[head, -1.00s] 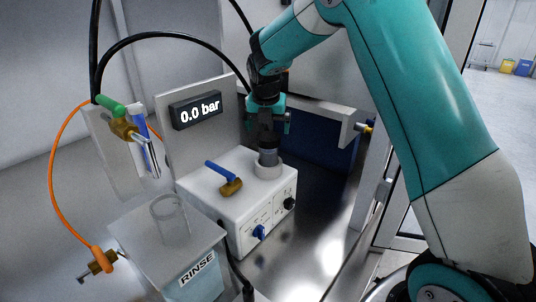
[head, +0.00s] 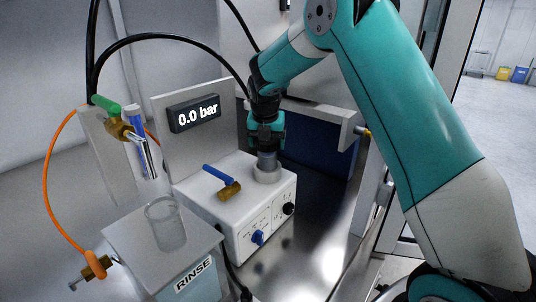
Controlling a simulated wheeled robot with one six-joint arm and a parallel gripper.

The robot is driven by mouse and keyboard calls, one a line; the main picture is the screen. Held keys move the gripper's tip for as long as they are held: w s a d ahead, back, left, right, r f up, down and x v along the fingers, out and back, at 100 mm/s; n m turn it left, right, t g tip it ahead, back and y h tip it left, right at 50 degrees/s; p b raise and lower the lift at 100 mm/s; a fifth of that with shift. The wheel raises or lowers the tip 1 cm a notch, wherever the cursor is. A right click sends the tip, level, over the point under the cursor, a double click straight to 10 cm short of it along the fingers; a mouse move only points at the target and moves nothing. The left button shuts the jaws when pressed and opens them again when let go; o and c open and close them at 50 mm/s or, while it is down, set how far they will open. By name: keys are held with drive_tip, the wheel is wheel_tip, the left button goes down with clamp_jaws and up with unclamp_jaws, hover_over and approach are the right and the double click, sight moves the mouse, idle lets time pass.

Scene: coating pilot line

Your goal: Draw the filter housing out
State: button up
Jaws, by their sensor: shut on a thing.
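My gripper (head: 266,147) points down over the white box (head: 258,215) and is shut on the filter housing (head: 267,161). The housing is a grey cylinder. Its lower part stands in or at the light round collar (head: 267,174) on top of the box; how deep it sits I cannot tell. The gripper hides the housing's upper part. A blue-handled brass valve (head: 222,182) is on the box top, to the left of the collar. The display (head: 196,113) behind reads 0.0 bar.
A clear beaker (head: 166,224) stands on the RINSE container (head: 184,268) at the front left. A green-handled brass tap (head: 119,120) and an orange hose (head: 50,165) are at the left. Bare metal bench (head: 310,235) lies right of the box.

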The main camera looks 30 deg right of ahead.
drive_tip(key=shift+r+p, duration=0.95)
drive_tip(key=shift+p, duration=0.05)
idle(0.3)
